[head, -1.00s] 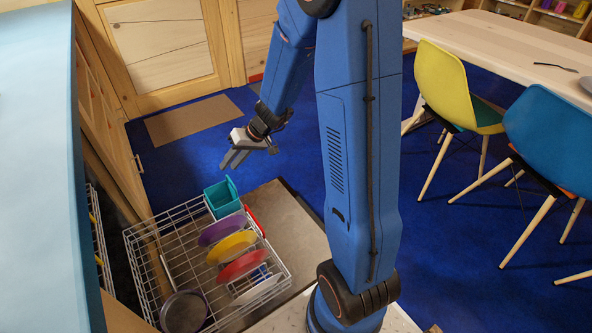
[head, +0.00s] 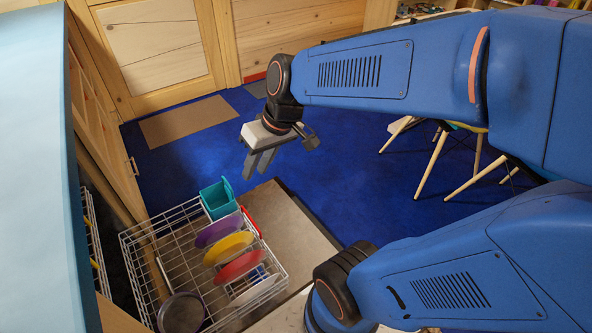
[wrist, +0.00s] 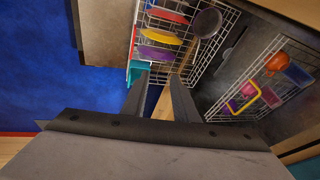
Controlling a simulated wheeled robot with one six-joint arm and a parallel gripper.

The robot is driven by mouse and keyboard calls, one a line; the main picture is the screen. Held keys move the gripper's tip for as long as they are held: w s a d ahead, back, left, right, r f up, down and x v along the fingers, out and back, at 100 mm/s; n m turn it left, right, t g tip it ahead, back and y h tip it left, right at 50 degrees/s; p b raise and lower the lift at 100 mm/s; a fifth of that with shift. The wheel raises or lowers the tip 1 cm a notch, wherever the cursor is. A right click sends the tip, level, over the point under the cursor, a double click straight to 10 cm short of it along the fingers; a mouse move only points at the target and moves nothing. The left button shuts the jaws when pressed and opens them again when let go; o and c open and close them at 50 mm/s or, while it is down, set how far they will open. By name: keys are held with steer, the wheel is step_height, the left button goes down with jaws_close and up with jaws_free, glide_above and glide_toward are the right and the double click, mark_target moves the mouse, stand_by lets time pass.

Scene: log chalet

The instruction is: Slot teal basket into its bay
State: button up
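The teal basket (head: 218,198) is in the far right corner of the pulled-out wire dishwasher rack (head: 170,225). It looks slightly tilted, and I cannot tell whether it is seated in a bay. In the wrist view the teal basket (wrist: 137,70) shows at the rack's edge, just beyond the left fingertip. My gripper (head: 257,165) is above and a little to the right of the basket, pointing down, apart from it. Its two fingers are spread with nothing between them, as the wrist view of my gripper (wrist: 158,82) also shows.
Purple (head: 218,231), yellow (head: 228,248), red (head: 239,267) and white plates stand in the rack, with a dark pan (head: 181,312) at the near end. The open door (head: 295,225) lies below. A pale blue counter (head: 35,170) borders the left.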

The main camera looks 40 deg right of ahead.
steer(key=s+d+r+m+t+h, duration=0.1)
steer(key=s+d+r+h, duration=0.1)
steer(key=s+d, duration=0.3)
steer(key=s+h, duration=0.1)
steer(key=s, duration=0.3)
steer(key=shift+r, duration=0.4)
